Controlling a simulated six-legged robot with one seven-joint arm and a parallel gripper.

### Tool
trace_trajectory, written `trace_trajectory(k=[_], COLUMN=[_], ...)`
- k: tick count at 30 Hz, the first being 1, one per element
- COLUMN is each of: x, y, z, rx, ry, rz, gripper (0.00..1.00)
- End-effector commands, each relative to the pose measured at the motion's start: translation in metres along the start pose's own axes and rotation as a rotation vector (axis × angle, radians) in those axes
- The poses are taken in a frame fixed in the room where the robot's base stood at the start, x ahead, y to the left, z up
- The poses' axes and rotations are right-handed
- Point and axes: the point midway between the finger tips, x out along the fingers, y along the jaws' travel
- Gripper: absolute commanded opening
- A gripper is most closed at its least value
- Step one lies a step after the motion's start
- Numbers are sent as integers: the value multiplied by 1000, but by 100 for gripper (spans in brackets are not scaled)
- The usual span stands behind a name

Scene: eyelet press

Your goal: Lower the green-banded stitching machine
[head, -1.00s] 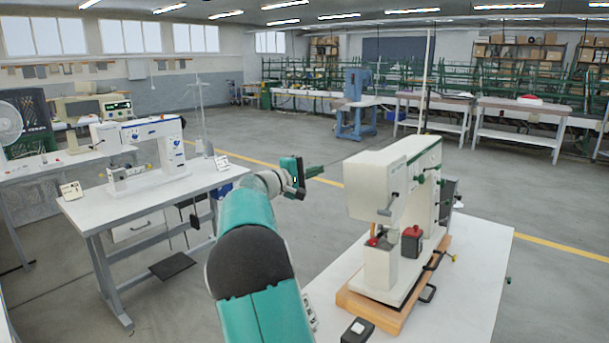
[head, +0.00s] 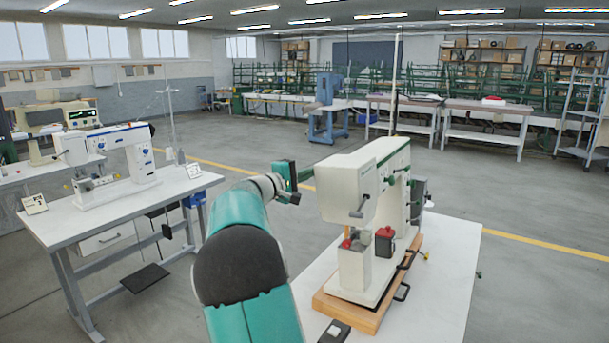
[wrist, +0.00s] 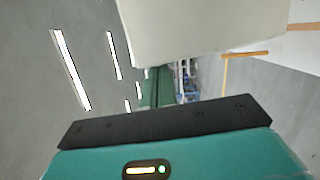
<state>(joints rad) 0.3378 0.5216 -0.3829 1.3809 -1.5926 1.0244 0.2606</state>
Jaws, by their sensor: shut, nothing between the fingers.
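The green-banded stitching machine (head: 345,183) stands at right in the head view, a cream body with a green stripe along its top edge. It sits on a wooden base (head: 345,312) on a white table. A dark lever (head: 361,207) sticks out of its head. My gripper (head: 307,175) is shut and empty, pointing right, with its tips at the left edge of the machine's head in the picture. I cannot tell whether they touch. In the wrist view the dark green fingers (wrist: 152,92) lie together below the pale machine body (wrist: 200,28).
A blue-marked sewing machine (head: 120,165) stands on another table (head: 60,225) at left. A red-topped block (head: 384,241) sits by the green-banded machine's column, and a black box (head: 334,332) lies at the near table edge.

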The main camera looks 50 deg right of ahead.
Motion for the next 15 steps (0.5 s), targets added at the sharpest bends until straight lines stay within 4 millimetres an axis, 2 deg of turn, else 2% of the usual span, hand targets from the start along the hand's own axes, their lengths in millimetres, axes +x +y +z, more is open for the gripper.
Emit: trace_trajectory(k=[6,9,15], x=[11,15,18], y=[0,-2,-4], z=[42,56,64], rx=[85,119,134], ry=[-12,-13,-18], rz=[-21,-29,-33], gripper=[0,0,0])
